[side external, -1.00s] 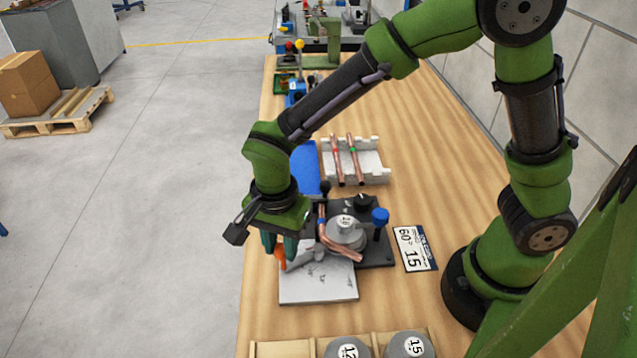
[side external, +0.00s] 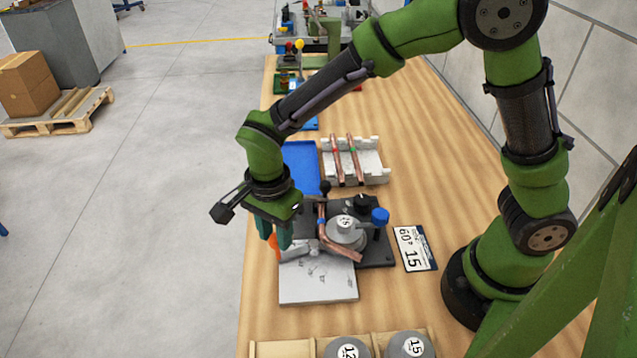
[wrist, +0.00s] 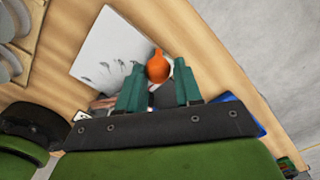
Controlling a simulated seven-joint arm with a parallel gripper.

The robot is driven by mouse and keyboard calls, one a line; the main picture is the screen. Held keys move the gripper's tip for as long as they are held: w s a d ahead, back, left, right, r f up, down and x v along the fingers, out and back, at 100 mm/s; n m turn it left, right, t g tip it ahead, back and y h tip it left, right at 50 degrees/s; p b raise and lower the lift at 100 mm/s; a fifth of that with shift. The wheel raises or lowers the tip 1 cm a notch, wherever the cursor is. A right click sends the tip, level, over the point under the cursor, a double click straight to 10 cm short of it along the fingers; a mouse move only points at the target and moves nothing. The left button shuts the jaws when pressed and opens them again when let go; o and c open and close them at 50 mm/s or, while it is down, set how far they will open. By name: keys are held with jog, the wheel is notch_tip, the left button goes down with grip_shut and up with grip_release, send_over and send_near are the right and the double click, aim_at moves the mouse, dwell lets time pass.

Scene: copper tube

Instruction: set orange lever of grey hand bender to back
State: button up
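The grey hand bender (side external: 376,250) stands on the bench with a round former marked 15 (side external: 344,232). A bent copper tube (side external: 336,248) lies against the former. The bender's lever has an orange grip (side external: 276,242), and its grey arm points left from the bender, over the white plate. My gripper (side external: 276,234) is at the lever's outer end. The fingers partly hide the grip in the side view.
A white plate (side external: 318,287) lies in front of the bender. A blue tray (side external: 301,168) and a white rack (side external: 370,165) with copper tubes stand behind it. A sign (side external: 414,248) lies to the right. Spare formers (side external: 408,345) sit in a wooden holder at the front.

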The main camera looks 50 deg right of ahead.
jog(key=o, duration=0.4)
notch_tip(320, 180, up, 17)
dwell(0.5)
jog(key=shift+s+d+r+n+t+y, duration=0.15)
jog(key=shift+s+d+n+t+y, duration=0.2)
jog(key=shift+s+d+n+t, duration=1.4)
jog(key=shift+s+d+r+n+t+y, duration=0.1)
jog(key=shift+s+d+n+t+y, duration=0.4)
jog(key=shift+s+d+n, duration=2.4)
jog(key=shift+s+d+r+n+t+y, duration=0.15)
jog(key=shift+s+d+n+t, duration=0.9)
jog(key=shift+d, duration=2.4)
